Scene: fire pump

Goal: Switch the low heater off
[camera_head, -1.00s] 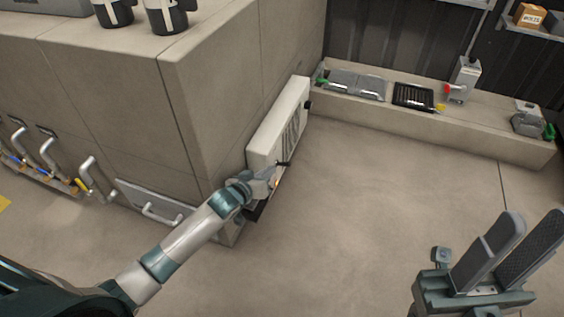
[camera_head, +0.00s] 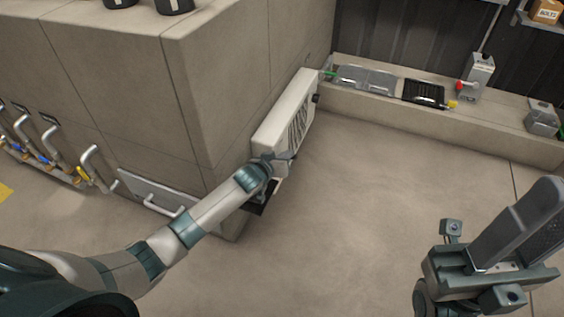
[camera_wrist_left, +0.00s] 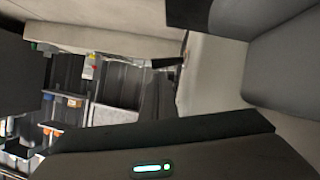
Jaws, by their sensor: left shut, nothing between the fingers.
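The low heater (camera_head: 287,116) is a white box with a dark slatted front, mounted low on the side of the beige block. In the head view my left gripper (camera_head: 287,157) is at the heater's near front end, shut and empty. Whether it touches the heater or its switch cannot be told, and the arm hides the near lower part. In the left wrist view, a grey finger (camera_wrist_left: 285,65) fills the right side. A dark surface with a lit green strip (camera_wrist_left: 152,168) lies at the bottom. My right gripper (camera_head: 525,228) is open and empty at the right, away from the heater.
A beige block (camera_head: 235,80) stands behind the heater. Pipes with valves (camera_head: 50,155) line its left face, with a metal handle (camera_head: 160,205) nearby. A low ledge (camera_head: 390,108) holds trays and a grey box with a red knob (camera_head: 476,77). The floor (camera_head: 370,210) between is clear.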

